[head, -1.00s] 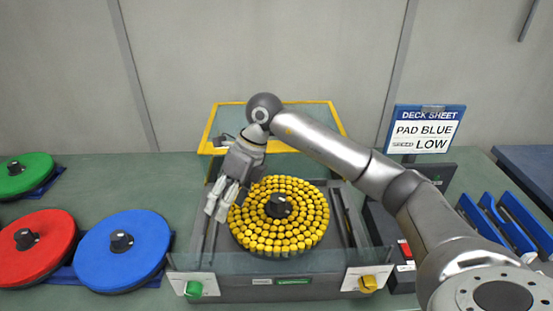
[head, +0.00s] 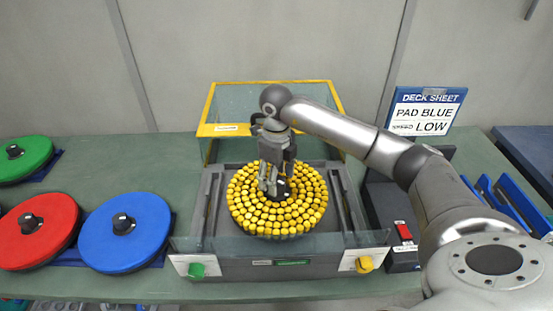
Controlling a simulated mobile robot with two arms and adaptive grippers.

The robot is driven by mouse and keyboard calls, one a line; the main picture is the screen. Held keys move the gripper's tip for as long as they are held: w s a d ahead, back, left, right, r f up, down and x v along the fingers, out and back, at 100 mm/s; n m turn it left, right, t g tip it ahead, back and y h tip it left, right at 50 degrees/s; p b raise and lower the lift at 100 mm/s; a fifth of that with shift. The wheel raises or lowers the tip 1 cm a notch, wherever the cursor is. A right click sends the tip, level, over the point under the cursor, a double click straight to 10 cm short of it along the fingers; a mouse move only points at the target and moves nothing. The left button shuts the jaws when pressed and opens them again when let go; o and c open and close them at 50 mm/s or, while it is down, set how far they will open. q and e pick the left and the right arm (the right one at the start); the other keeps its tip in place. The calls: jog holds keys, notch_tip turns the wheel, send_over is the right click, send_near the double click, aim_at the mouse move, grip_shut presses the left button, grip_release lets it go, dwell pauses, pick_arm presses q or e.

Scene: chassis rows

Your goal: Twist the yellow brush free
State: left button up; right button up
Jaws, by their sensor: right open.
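The yellow brush (head: 302,212) is a round disc of yellow bristle tufts. It sits in the grey open-topped machine (head: 330,241), with a dark knob (head: 282,190) at its centre. My right gripper (head: 272,187) points down over the brush's centre, beside or around the knob. It is open; its fingers partly cover the knob, and I cannot tell whether they touch it. My left gripper does not show.
The machine's yellow-framed clear lid (head: 270,83) stands raised behind. Blue (head: 146,240), red (head: 60,240) and green (head: 35,165) pads lie to the left. A deck sheet sign (head: 426,112) reads pad blue, speed low. A black box with a red switch (head: 404,232) stands right.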

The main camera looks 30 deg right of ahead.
jog(key=shift+f, duration=0.9)
jog(key=shift+c, duration=0.3)
